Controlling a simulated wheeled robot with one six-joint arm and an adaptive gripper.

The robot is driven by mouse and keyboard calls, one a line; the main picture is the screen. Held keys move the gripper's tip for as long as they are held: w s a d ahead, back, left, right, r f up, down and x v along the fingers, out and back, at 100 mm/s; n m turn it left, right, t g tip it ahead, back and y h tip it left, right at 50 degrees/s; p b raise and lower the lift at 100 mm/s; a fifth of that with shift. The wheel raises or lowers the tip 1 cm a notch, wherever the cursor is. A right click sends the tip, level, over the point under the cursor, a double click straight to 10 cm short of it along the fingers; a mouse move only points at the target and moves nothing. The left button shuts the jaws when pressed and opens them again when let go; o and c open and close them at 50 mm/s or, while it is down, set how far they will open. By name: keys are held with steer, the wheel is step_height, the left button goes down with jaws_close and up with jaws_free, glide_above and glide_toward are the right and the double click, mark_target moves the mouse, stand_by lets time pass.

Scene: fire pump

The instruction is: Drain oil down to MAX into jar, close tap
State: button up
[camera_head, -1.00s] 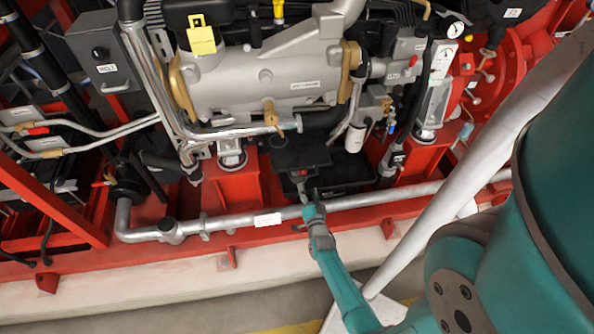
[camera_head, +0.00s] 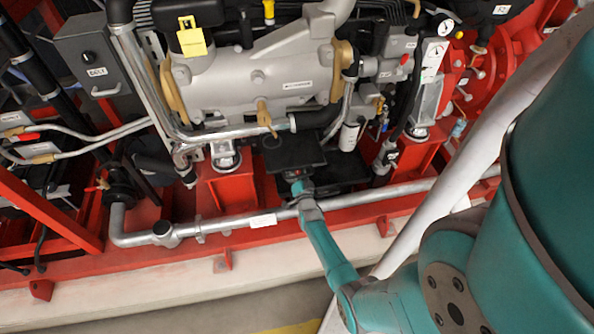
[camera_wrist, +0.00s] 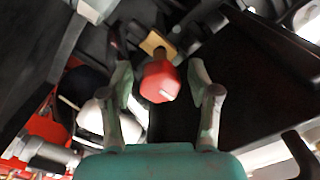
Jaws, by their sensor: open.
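In the wrist view, a red tap handle (camera_wrist: 159,82) on a brass-coloured fitting (camera_wrist: 155,43) sits between the fingertips of my gripper (camera_wrist: 162,90). The fingers are open, one on each side, with visible gaps to the handle. In the head view, my gripper (camera_head: 298,186) reaches in under the engine, at the front edge of the black sump (camera_head: 293,152), and mostly hides the tap. I cannot make out the jar, the oil level or the MAX mark.
A grey pipe (camera_head: 235,222) runs along the red base frame (camera_head: 75,265) beneath my gripper. Red engine mounts (camera_head: 228,188) stand either side of the sump. In the wrist view, dark panels lie close on both sides. Pale floor is clear in front of the frame.

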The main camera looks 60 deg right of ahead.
jaws_close()
steer(key=shift+n, duration=0.3)
steer(key=n, duration=0.3)
steer(key=shift+n, duration=0.3)
steer(key=n, duration=0.4)
steer(key=shift+n, duration=0.3)
steer(key=n, duration=0.4)
steer(key=shift+w, duration=0.1)
steer(key=shift+n, duration=2.5)
steer(key=c, duration=1.2)
jaws_free()
